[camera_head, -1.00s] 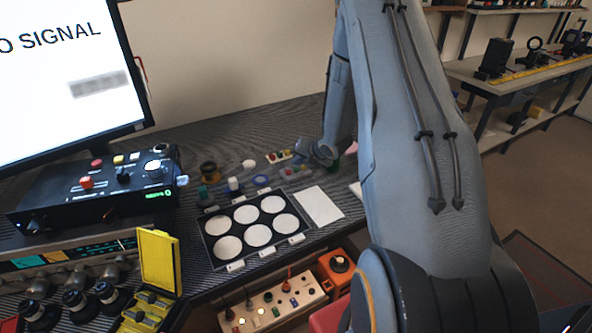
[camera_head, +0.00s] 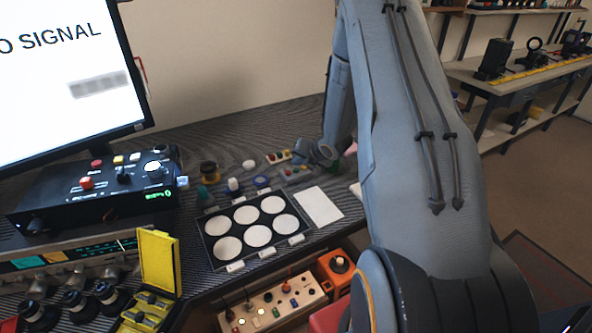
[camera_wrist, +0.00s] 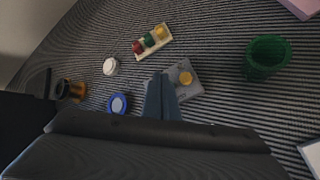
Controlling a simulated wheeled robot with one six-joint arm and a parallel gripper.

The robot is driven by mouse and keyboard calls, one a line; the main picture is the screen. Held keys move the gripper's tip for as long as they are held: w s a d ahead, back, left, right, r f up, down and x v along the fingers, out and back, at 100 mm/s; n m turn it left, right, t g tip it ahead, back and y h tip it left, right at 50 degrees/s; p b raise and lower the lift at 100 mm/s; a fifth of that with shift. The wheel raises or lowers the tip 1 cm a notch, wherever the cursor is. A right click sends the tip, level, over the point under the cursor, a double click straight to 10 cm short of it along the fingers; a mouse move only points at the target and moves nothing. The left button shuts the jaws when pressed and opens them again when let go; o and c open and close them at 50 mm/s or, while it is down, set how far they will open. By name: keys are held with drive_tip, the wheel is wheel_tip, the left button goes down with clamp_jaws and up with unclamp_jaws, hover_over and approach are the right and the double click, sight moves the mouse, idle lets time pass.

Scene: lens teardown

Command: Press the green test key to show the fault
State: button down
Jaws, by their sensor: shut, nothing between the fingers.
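A white strip (camera_wrist: 152,41) with red, green and yellow buttons lies on the bench in the wrist view; its green button (camera_wrist: 149,40) is in the middle. In the head view the strip (camera_head: 277,157) lies left of my gripper (camera_head: 308,156). A grey box (camera_wrist: 187,66) with a round yellow-orange part lies nearer my fingers; in the head view the box (camera_head: 290,172) shows small coloured spots. My gripper (camera_wrist: 160,77) is shut and empty, its fingertips over the left part of the grey box and hiding it. I cannot tell whether they touch it.
A green cup (camera_wrist: 267,58) stands right of the box. A white disc (camera_wrist: 110,66), a blue ring (camera_wrist: 118,103) and a brass-coloured cylinder (camera_wrist: 77,91) lie left. A black tray (camera_head: 211,246) of white discs sits nearer. The monitor (camera_head: 60,75) reads "NO SIGNAL", its first letter cut off.

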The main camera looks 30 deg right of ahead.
drive_tip(key=shift+f, duration=0.1)
idle(0.7)
drive_tip(key=shift+f+b, duration=0.35)
drive_tip(key=shift+b, duration=0.2)
drive_tip(key=shift+f+b, duration=0.4)
idle(0.5)
drive_tip(key=shift+r, duration=0.2)
drive_tip(key=shift+r+p, duration=0.45)
drive_tip(key=shift+r, duration=0.2)
drive_tip(key=shift+r, duration=0.1)
wheel_tip(320, 180, up, 5)
drive_tip(key=p, duration=0.2)
drive_tip(key=shift+p, duration=0.4)
idle(0.7)
